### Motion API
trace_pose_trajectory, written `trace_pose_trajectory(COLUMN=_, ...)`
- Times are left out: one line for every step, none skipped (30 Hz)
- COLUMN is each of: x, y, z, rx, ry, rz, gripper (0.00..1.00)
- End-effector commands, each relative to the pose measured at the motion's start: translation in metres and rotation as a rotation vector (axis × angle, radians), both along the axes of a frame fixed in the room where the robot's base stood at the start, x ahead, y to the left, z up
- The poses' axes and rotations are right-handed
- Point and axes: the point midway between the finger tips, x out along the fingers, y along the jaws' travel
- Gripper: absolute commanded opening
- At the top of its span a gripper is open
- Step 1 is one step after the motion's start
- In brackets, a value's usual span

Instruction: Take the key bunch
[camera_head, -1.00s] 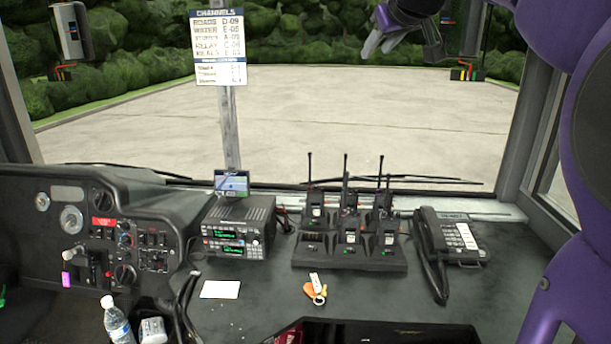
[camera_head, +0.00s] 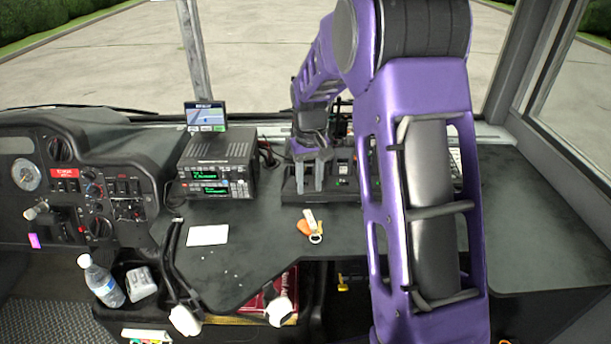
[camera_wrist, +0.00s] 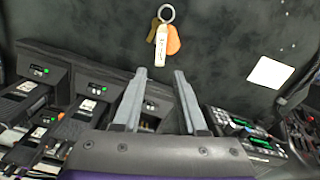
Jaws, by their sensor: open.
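The key bunch (camera_head: 310,226) lies on the dark dashboard top, with an orange fob, a pale tag and a metal ring. In the wrist view the key bunch (camera_wrist: 164,38) is at the top middle, beyond the fingertips, and a brownish key also shows. My gripper (camera_head: 309,190) is open and empty, fingers pointing down, above and behind the key bunch near the radio charger. In the wrist view my gripper (camera_wrist: 160,75) has its two grey fingers apart, with the key bunch clear of them.
A radio charger (camera_head: 288,187) with handheld radios stands behind, partly hidden by my arm. A two-way radio unit (camera_head: 217,165) and a white card (camera_head: 207,235) are to the left. A bottle (camera_head: 101,279) stands lower left. The dashboard right of my arm is clear.

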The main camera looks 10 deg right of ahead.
Motion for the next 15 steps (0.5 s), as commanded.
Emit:
trace_pose_trajectory(x=-0.001, y=0.001, z=-0.003, rx=0.003, ry=0.004, rz=-0.001, gripper=0.41)
trace_pose_trajectory(x=-0.001, y=0.001, z=-0.004, rx=0.003, ry=0.005, rz=-0.001, gripper=0.41)
trace_pose_trajectory(x=-0.001, y=0.001, z=-0.005, rx=0.003, ry=0.005, rz=0.0, gripper=0.41)
trace_pose_trajectory(x=-0.001, y=0.001, z=-0.007, rx=0.003, ry=0.005, rz=0.0, gripper=0.41)
trace_pose_trajectory(x=-0.001, y=0.001, z=-0.008, rx=0.003, ry=0.005, rz=0.0, gripper=0.41)
trace_pose_trajectory(x=-0.001, y=0.001, z=-0.01, rx=0.003, ry=0.005, rz=0.0, gripper=0.41)
trace_pose_trajectory(x=-0.001, y=0.001, z=-0.012, rx=0.003, ry=0.005, rz=0.0, gripper=0.41)
trace_pose_trajectory(x=-0.001, y=0.001, z=-0.015, rx=0.003, ry=0.005, rz=0.0, gripper=0.41)
trace_pose_trajectory(x=-0.001, y=0.001, z=-0.018, rx=0.003, ry=0.005, rz=0.0, gripper=0.41)
trace_pose_trajectory(x=-0.001, y=0.001, z=-0.02, rx=0.002, ry=0.005, rz=0.0, gripper=0.41)
trace_pose_trajectory(x=-0.001, y=0.001, z=-0.023, rx=0.002, ry=0.004, rz=0.0, gripper=0.41)
trace_pose_trajectory(x=-0.001, y=0.001, z=-0.027, rx=0.002, ry=0.004, rz=0.0, gripper=0.41)
trace_pose_trajectory(x=-0.001, y=0.001, z=-0.03, rx=0.002, ry=0.004, rz=0.0, gripper=0.41)
trace_pose_trajectory(x=-0.001, y=0.001, z=-0.033, rx=0.002, ry=0.004, rz=0.0, gripper=0.41)
trace_pose_trajectory(x=-0.001, y=0.001, z=-0.037, rx=0.002, ry=0.004, rz=0.0, gripper=0.41)
